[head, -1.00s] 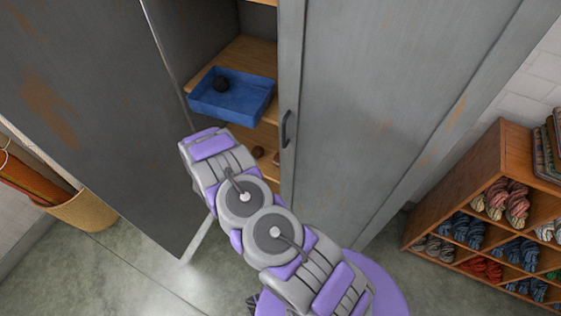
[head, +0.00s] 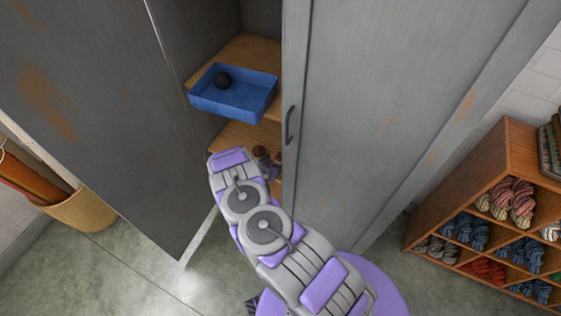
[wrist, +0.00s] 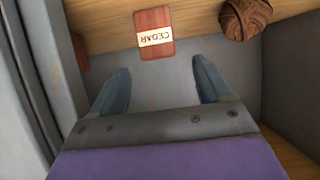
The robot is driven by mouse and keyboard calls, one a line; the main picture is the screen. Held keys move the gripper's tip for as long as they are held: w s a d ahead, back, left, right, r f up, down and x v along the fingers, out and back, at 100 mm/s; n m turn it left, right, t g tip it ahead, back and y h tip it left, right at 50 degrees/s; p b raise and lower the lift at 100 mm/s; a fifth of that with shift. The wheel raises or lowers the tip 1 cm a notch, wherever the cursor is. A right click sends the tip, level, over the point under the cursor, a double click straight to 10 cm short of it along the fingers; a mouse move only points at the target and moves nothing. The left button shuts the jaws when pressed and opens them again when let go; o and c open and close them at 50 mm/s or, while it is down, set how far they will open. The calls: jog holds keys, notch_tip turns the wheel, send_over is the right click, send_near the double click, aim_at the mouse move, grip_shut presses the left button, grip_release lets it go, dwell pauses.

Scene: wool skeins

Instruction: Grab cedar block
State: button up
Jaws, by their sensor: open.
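The cedar block (wrist: 154,20) is a reddish-brown piece with a pale label reading CEDAR, upside down in the wrist view. It lies near the edge of a wooden shelf (wrist: 110,35). My gripper (wrist: 160,82) is open and empty, its two fingers pointing toward the block. The block sits ahead of the gap between the fingertips, a little left of centre, apart from both fingers. In the head view my arm reaches into the open cabinet at the lower shelf (head: 232,136), and the block cannot be clearly made out there.
A brown ball-like object (wrist: 245,18) lies right of the block. Another reddish piece (wrist: 74,48) is at the left. The open left door (head: 100,110) and closed right door (head: 390,110) flank the opening.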

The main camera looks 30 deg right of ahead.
aim_at(279, 158)
jog(key=shift+w+d+f, duration=0.2)
jog(key=shift+w+d, duration=0.05)
jog(key=shift+w, duration=0.15)
jog(key=x, duration=0.1)
jog(key=b+x, duration=0.1)
jog(key=x, duration=0.2)
jog(key=shift+s+d+f+b, duration=0.15)
jog(key=shift+d+f+b, duration=0.15)
jog(key=shift+f+b, duration=0.1)
jog(key=shift+w+d+f, duration=0.2)
jog(key=shift+w+d, duration=0.1)
jog(key=shift+w, duration=0.05)
jog(key=shift+a, duration=0.1)
jog(key=c, duration=1)
jog(key=shift+r, duration=0.15)
jog(key=shift+c, duration=0.2)
